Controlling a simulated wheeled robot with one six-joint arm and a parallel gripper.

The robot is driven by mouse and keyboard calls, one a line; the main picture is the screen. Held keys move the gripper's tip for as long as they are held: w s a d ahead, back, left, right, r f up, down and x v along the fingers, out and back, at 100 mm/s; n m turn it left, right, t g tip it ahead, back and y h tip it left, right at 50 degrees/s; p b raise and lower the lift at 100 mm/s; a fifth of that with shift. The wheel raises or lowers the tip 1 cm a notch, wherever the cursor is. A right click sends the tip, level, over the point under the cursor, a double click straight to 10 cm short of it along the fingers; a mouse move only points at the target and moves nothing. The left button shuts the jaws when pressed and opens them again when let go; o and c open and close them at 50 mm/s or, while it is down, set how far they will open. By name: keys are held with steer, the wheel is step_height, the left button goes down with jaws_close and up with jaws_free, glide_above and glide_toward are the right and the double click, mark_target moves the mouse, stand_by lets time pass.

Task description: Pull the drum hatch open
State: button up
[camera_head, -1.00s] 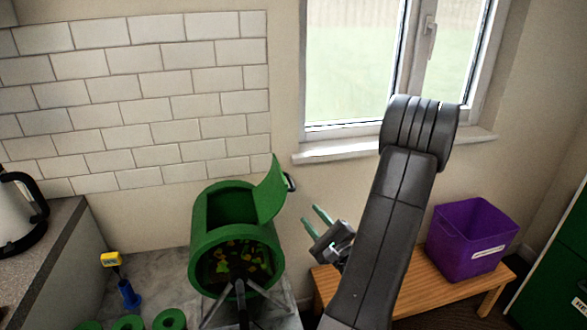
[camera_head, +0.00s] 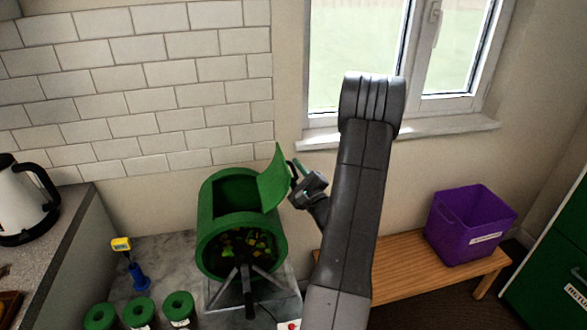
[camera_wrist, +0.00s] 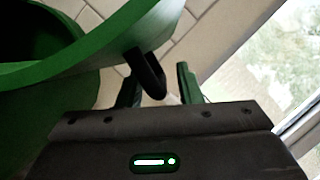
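The green drum (camera_head: 207,222) stands on legs on the grey worktop, with colourful scraps showing inside its front. Its curved green hatch (camera_head: 273,182) is swung up and stands open above the drum's top opening. The hatch also shows in the wrist view (camera_wrist: 95,55), with a black handle (camera_wrist: 150,76) sticking out from it. My gripper (camera_head: 297,168) is at the handle on the hatch's right side. In the wrist view its two green-tipped fingers (camera_wrist: 160,88) are apart, one on each side of the handle. A gap shows between the handle and the right finger.
A purple bin (camera_head: 467,232) stands on a wooden bench (camera_head: 400,275) to the right. Several green rings or jars (camera_head: 140,311) and a blue-and-yellow tool (camera_head: 136,275) are left of the drum. A kettle (camera_head: 20,205) stands far left. The window (camera_head: 360,60) is behind my arm.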

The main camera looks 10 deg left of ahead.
steer(key=shift+w+a, duration=0.1)
jaws_close()
steer(key=shift+s+a+r+n+g+b, duration=0.25)
steer(key=shift+a+r+n+b, duration=0.25)
steer(key=shift+n+b, duration=0.55)
steer(key=shift+s+a+r+n+g+b, duration=0.15)
steer(key=shift+a+r+n+g+b, duration=0.3)
steer(key=shift+r+n+b, duration=0.2)
